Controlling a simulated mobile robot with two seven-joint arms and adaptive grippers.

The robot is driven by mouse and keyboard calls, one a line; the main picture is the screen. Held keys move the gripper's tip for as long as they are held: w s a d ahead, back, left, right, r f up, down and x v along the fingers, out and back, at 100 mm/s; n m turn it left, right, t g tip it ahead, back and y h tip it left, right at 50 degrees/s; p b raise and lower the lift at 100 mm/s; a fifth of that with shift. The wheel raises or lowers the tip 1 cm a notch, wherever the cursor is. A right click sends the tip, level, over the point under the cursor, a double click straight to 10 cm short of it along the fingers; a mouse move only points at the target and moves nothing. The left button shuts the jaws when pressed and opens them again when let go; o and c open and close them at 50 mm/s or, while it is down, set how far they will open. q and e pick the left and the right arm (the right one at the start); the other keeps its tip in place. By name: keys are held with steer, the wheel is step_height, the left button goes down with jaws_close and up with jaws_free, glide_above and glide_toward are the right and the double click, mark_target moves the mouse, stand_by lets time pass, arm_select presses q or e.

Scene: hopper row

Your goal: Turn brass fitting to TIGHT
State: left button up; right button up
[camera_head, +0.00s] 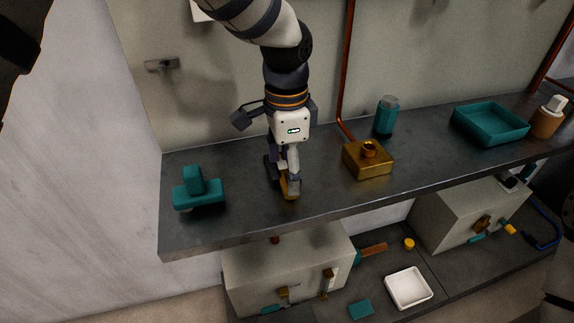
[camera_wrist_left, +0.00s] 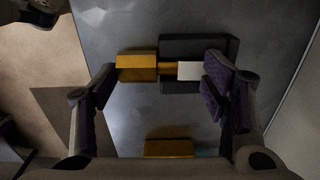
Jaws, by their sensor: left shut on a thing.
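The brass fitting (camera_head: 291,193) is on the dark shelf below my left gripper, mostly hidden by the fingers in the head view. In the left wrist view it shows as a wide brass block (camera_wrist_left: 136,67) joined by a narrower brass neck to a pale plate (camera_wrist_left: 191,70), beside a dark block (camera_wrist_left: 198,46). My left gripper (camera_head: 283,184) points down and is shut on the fitting; its purple-padded fingers (camera_wrist_left: 160,85) stand at either end of the brass-and-pale piece. No TIGHT mark is readable. My right gripper is not in view.
A brass block with a round knob (camera_head: 376,162) stands right of the gripper. A teal piece (camera_head: 199,192) stands left. A teal cylinder (camera_head: 386,117), a teal tray (camera_head: 491,137) and a brown container (camera_head: 546,124) are further right. Below are grey boxes and a white tray (camera_head: 409,304).

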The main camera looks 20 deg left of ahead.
mark_target(285, 173)
arm_select(q)
steer(key=shift+o, duration=0.2)
steer(key=shift+w+a, duration=0.3)
steer(key=shift+w, duration=0.05)
steer(key=o, duration=1.4)
steer(key=shift+w+a+f, duration=0.1)
steer(key=shift+w, duration=0.1)
steer(key=shift+s, duration=0.1)
steer(key=shift+s, duration=0.1)
step_height(285, 173, up, 12)
